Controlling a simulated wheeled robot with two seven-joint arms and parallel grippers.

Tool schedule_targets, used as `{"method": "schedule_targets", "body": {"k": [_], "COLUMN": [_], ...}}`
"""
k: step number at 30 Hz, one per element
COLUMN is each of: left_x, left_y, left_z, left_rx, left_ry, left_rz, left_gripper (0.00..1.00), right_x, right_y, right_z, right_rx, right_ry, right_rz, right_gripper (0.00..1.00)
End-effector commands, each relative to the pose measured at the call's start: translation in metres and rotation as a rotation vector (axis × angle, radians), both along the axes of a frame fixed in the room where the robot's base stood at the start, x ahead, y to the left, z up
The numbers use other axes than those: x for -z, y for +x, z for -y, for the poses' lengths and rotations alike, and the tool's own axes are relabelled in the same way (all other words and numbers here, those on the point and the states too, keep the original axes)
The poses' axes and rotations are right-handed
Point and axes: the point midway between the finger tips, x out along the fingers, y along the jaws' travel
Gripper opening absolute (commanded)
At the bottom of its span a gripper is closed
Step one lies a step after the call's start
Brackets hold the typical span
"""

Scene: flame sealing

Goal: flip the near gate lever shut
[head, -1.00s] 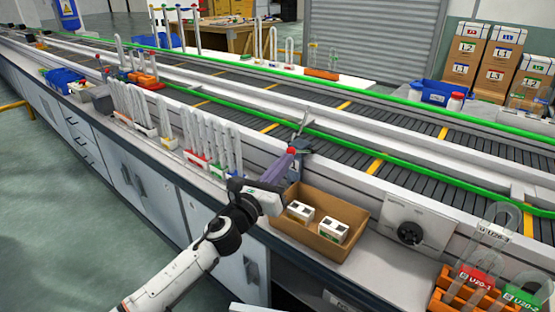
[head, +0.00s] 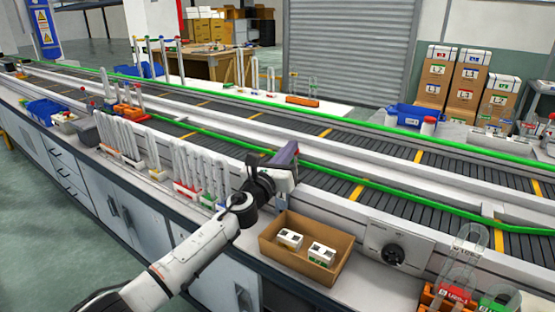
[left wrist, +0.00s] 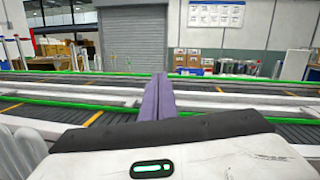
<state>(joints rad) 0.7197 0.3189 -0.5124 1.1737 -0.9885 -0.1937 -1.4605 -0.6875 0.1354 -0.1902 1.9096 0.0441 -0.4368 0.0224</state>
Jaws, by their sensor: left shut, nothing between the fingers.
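My left gripper (head: 286,154) reaches over the near edge of the conveyor, above and behind the cardboard box. Its purple fingers are shut together with nothing between them. In the left wrist view the closed fingers (left wrist: 157,97) point ahead across the belts. I cannot make out the near gate lever now; the gripper covers the part of the conveyor edge where a grey upright lever showed earlier. I cannot tell its position or whether the gripper touches it. My right gripper is not in view.
An open cardboard box (head: 340,268) with two white items stands below the gripper. A control panel with a black knob (head: 393,254) is to its right. Racks of white tubes (head: 195,170) stand to the left. A green rail (head: 400,190) runs along the conveyor.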

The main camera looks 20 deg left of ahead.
Motion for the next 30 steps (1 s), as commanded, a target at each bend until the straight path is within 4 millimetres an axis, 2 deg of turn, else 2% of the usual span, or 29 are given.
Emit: {"method": "schedule_targets", "body": {"k": [9, 25, 30], "left_x": [-0.006, -0.007, -0.015], "left_y": [0.010, 0.011, 0.009], "left_z": [0.004, 0.004, 0.005], "left_rx": [0.001, 0.000, 0.002], "left_ry": [0.000, 0.000, 0.000], "left_rz": [0.000, 0.000, 0.000], "left_gripper": [0.00, 0.00, 0.00], "right_x": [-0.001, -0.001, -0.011], "right_y": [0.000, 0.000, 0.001], "right_z": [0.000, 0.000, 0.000], "right_rx": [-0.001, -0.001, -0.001], "right_ry": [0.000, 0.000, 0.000], "right_rz": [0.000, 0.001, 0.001], "right_gripper": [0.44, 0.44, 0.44]}}
